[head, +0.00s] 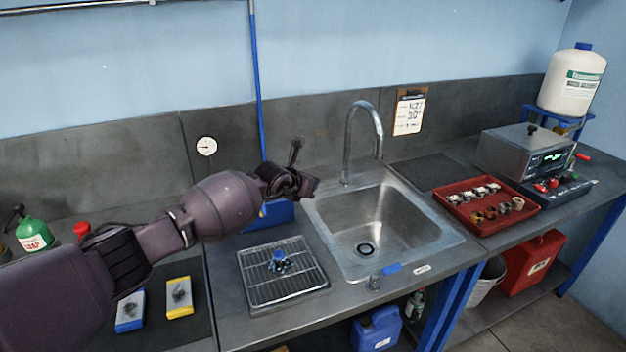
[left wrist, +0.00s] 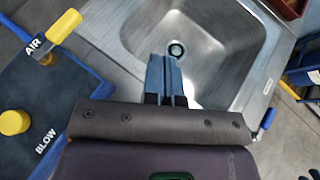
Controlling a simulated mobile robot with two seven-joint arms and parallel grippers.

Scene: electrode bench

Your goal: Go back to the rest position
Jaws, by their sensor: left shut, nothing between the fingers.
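My left arm reaches in from the left in the head view. My left gripper (head: 304,186) is above the area at the left edge of the steel sink (head: 350,262), in front of the wall. In the left wrist view the two fingers (left wrist: 165,78) are together with nothing between them, and the sink basin (left wrist: 205,40) lies below and beyond them.
A drain rack (head: 262,301) with a small blue-topped part stands left of the sink. The faucet (head: 350,125) rises close right of my gripper. A blue box (head: 284,214) is below it. A red tray (head: 462,222) with several parts lies right. An AIR/BLOW unit (left wrist: 50,100) shows in the wrist view.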

